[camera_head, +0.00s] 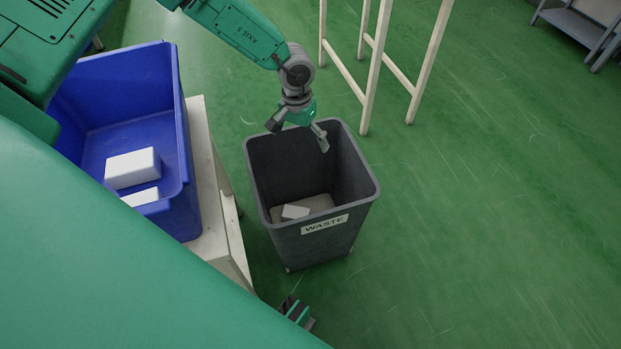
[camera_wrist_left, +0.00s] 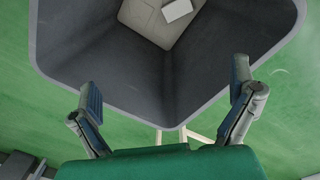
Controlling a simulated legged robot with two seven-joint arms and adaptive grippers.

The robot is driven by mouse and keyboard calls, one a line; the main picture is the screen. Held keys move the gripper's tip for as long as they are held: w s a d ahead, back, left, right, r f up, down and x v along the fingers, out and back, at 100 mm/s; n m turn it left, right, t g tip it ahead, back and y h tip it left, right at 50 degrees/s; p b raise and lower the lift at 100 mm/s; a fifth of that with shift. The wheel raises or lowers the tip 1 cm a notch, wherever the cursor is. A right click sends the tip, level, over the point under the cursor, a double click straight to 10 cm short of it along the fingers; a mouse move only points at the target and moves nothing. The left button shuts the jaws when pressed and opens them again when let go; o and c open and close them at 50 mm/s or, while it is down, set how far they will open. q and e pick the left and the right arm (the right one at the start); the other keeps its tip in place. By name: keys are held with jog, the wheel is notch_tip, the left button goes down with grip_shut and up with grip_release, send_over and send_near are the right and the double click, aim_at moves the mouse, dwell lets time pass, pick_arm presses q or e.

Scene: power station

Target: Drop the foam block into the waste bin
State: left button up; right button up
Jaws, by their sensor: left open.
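A dark grey waste bin (camera_head: 312,246) with a white "WASTE" label stands on the floor in the middle of the head view. A white foam block (camera_head: 295,212) lies on the bin's floor. It also shows at the top of the left wrist view (camera_wrist_left: 177,10). My left gripper (camera_head: 299,136) is over the far part of the bin's opening, with its fingers spread and nothing between them. In the left wrist view the open fingers (camera_wrist_left: 166,90) show in front of the bin's dark inner wall (camera_wrist_left: 110,60).
A blue crate (camera_head: 187,185) stands on a pale table (camera_head: 222,235) left of the bin. Two white blocks (camera_head: 132,167) (camera_head: 142,197) lie in it. A pale-legged stand (camera_head: 373,70) is behind the bin.

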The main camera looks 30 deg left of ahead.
pick_arm(q)
jog(key=shift+a+r, duration=0.25)
jog(key=shift+r, duration=1)
jog(key=shift+a+r, duration=0.25)
jog(key=shift+r, duration=1)
